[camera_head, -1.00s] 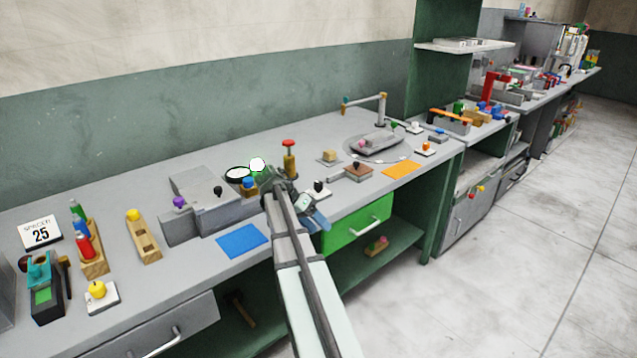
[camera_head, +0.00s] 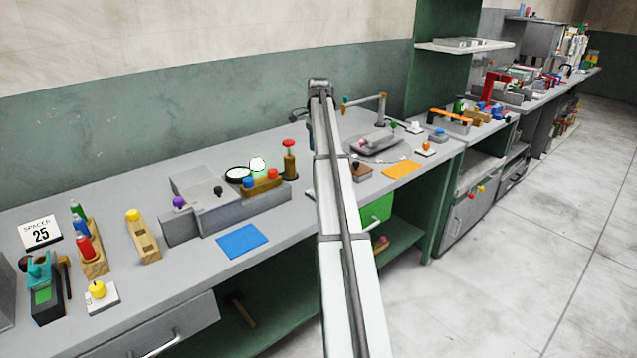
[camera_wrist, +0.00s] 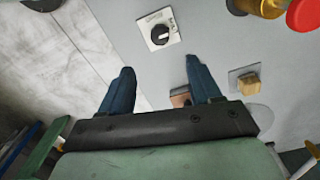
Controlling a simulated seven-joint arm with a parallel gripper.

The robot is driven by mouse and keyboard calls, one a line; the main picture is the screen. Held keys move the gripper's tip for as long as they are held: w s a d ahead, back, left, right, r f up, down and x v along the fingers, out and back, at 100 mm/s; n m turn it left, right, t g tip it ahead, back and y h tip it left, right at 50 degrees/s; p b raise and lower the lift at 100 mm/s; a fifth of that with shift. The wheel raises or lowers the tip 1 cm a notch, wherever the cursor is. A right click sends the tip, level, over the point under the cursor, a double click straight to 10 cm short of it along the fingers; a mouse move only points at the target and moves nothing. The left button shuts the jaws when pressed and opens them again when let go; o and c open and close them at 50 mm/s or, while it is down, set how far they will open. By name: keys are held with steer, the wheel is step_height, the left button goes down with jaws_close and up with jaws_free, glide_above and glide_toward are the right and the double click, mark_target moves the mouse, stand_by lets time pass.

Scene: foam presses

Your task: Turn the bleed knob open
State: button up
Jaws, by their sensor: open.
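A black knob (camera_wrist: 159,35) sits on a small white plate with dark markings too small to read, at the top middle of the wrist view. It looks like the bleed knob. My gripper (camera_wrist: 160,65) is open, its two blue fingers apart, with bare bench between the tips. The knob lies beyond the fingertips in the picture, roughly centred between them, and no finger appears to touch it. In the head view my arm hides the knob and my gripper.
A red-topped brass post (camera_head: 289,160) stands left of my arm. The wrist view shows a wooden knob (camera_wrist: 249,83) on a grey plate and a brown block (camera_wrist: 180,97) partly behind the right finger. A blue mat (camera_head: 242,241) lies on the bench (camera_head: 190,268).

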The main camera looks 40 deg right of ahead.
step_height(320, 180, down, 14)
steer(key=shift+r, duration=0.15)
stand_by(0.4)
steer(key=c, duration=1)
steer(key=shift+c, duration=0.2)
